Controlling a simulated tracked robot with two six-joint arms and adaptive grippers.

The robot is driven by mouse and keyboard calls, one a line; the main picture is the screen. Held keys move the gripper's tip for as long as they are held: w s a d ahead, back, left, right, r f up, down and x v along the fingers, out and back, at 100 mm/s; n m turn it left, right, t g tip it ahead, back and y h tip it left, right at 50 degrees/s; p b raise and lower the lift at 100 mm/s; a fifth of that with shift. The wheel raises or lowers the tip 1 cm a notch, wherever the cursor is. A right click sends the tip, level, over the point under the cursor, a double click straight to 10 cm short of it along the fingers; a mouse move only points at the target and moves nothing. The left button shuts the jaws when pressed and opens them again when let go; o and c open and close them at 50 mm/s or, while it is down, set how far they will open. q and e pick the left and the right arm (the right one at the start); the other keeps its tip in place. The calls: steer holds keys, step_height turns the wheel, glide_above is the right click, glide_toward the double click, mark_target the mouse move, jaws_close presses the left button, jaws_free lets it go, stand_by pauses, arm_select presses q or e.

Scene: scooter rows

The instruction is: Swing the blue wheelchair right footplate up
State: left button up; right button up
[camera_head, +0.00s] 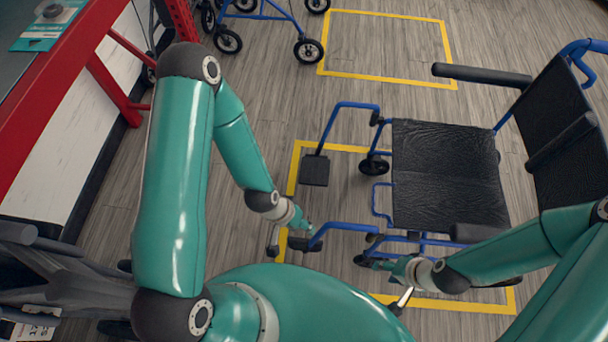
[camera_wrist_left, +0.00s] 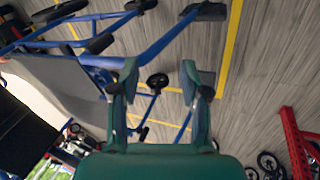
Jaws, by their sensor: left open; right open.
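The blue wheelchair (camera_head: 450,175) faces left in the head view, with a black seat and blue tubing. Its right footplate (camera_head: 314,170), the farther one, is a dark square lying flat at the end of a blue bar. The nearer footplate (camera_head: 300,243) is partly covered by my left gripper (camera_head: 292,232), which is open and empty beside it. In the left wrist view the open left gripper (camera_wrist_left: 160,78) points toward the chair's front, and a dark footplate (camera_wrist_left: 206,78) shows behind one finger. My right gripper (camera_head: 397,280) is open by the near side of the chair.
A yellow floor outline (camera_head: 293,170) surrounds the wheelchair. A second, empty outline (camera_head: 385,14) lies behind. A blue wheeled frame (camera_head: 265,12) stands at the top. A red-framed table (camera_head: 60,75) stands at the left.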

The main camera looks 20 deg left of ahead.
arm_select(q)
steer(key=w+a+f+m+t+b, duration=0.2)
steer(key=w+f+b, duration=0.35)
steer(key=f, duration=0.25)
steer(key=w+a+f+m+t+b, duration=0.2)
steer(key=w+f+b, duration=0.3)
steer(key=f, duration=0.4)
steer(key=m+t+y+b, duration=0.2)
steer(key=m+t+b, duration=1.2)
steer(key=b, duration=0.9)
glide_toward(303, 173)
steer(key=w+b, duration=0.2)
steer(key=w, duration=0.1)
steer(key=w+m+g+b, duration=0.1)
steer(key=w+b, duration=0.2)
steer(key=w+d+m+b, duration=0.1)
steer(key=w+b, duration=0.2)
steer(key=shift+w+g, duration=0.15)
steer(key=shift+g, duration=0.25)
steer(key=shift+w+r, duration=0.2)
steer(key=shift+w, duration=0.4)
jaws_close()
